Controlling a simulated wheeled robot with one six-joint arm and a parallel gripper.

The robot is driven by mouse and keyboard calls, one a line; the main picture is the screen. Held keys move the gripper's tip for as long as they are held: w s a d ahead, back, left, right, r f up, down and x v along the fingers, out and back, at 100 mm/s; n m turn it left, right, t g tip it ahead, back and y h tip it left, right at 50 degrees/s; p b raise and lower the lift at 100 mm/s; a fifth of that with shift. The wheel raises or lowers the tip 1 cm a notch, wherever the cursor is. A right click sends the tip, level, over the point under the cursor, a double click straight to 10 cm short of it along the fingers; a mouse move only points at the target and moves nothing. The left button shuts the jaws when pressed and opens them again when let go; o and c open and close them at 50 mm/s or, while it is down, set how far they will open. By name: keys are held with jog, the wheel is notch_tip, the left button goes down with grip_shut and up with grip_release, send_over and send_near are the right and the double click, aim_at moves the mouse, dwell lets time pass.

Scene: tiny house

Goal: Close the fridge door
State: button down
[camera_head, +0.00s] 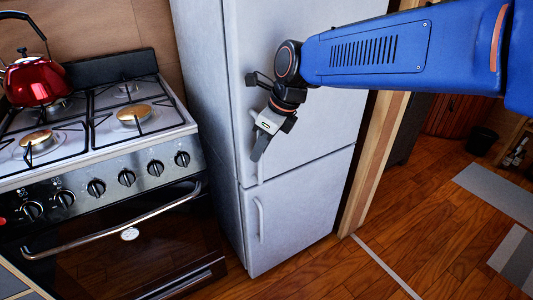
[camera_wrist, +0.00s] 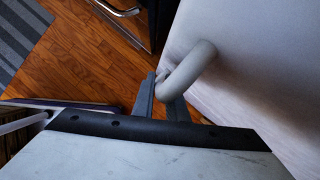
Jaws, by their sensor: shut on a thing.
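The fridge's upper door (camera_head: 312,125) is pale grey and stands at the middle of the head view. It looks about flush with the lower door (camera_head: 300,205), and I see no clear gap at its edge. My gripper (camera_head: 259,150) is in front of the upper door, near its left edge. In the wrist view the pale curved door handle (camera_wrist: 192,64) passes between the fingers of my gripper (camera_wrist: 161,100), which is shut on it. In the head view the gripper and wrist hide most of this handle.
A stove (camera_head: 110,130) with a red kettle (camera_head: 35,80) stands left of the fridge. The lower door has its own handle (camera_head: 259,220). A wooden door frame (camera_head: 375,155) is right of the fridge. Wood floor (camera_head: 430,220) is open at the right, with grey striped rugs (camera_head: 500,190).

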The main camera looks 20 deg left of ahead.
jog(key=shift+w+a+r, duration=0.2)
jog(key=shift+w+a, duration=0.05)
jog(key=shift+a, duration=0.1)
jog(key=c, duration=1.8)
grip_release()
jog(key=shift+w+f, duration=0.1)
jog(key=shift+o, duration=0.2)
jog(key=shift+d+f, duration=0.1)
jog(key=v, duration=1.7)
jog(key=shift+d, duration=0.1)
